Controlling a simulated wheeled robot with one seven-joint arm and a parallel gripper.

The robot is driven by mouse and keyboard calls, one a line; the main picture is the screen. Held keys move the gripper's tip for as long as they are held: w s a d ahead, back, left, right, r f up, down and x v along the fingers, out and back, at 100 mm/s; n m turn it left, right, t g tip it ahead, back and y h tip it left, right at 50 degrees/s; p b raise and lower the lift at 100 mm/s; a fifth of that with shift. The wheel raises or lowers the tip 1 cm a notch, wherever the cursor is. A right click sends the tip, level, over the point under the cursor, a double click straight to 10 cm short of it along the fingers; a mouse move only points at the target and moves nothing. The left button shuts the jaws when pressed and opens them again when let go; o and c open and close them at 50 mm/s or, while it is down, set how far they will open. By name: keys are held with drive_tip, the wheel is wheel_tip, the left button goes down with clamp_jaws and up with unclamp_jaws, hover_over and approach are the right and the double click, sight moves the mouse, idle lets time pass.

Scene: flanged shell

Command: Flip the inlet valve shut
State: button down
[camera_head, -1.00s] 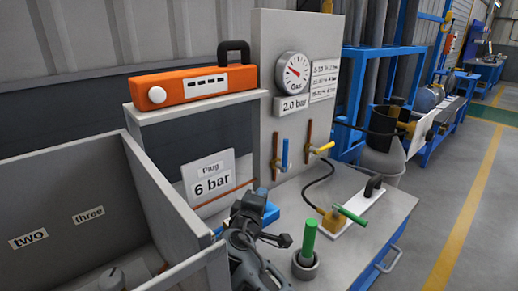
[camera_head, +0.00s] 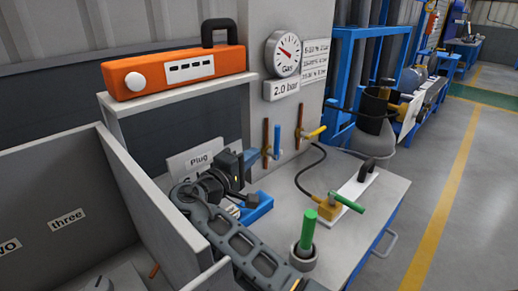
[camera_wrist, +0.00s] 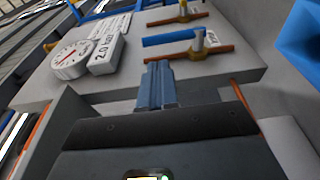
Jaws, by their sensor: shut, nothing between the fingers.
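Two lever valves sit on copper pipes on the grey upright panel. The blue lever (camera_head: 277,141) hangs along its pipe; it also shows in the wrist view (camera_wrist: 168,39). The yellow lever (camera_head: 315,133) sticks out across its pipe, and it shows at the top of the wrist view (camera_wrist: 184,9). I cannot read a label that says which is the inlet. My gripper (camera_head: 251,156) is shut and empty, just left of the blue lever; its blue fingers show in the wrist view (camera_wrist: 156,75). They look apart from the lever, though the gap is hard to judge.
A gas gauge (camera_head: 283,53) reads above a 2.0 bar sign (camera_head: 285,88). The orange case (camera_head: 173,73) sits on a shelf at left.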

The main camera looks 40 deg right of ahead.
sight(276, 137)
drive_tip(key=p+x, duration=0.1)
drive_tip(key=x, duration=0.8)
drive_tip(key=shift+p, duration=0.4)
drive_tip(key=shift+w, duration=0.1)
